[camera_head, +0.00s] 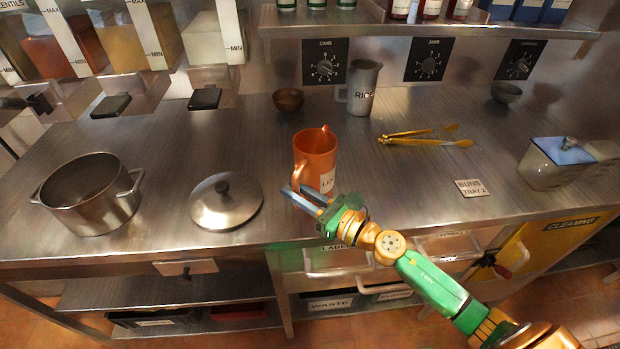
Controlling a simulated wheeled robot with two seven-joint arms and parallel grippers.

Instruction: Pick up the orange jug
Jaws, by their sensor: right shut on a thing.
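The orange jug (316,152) stands upright on the steel counter, near the middle, with a white label on its lower right side. Its handle is on its left side, toward the front. My right gripper (296,191) reaches in from the lower right. Its fingers are shut on the jug's handle, in front of the jug's lower left. The fingers hide part of the handle. My left gripper is not in view.
A pot (92,199) and its lid (226,203) are to the left. A grey jug (362,88) and a brown bowl (288,99) stand behind. Yellow tongs (426,138), a "BUNS TRAY 2" card (470,188) and a lidded container (552,165) are to the right.

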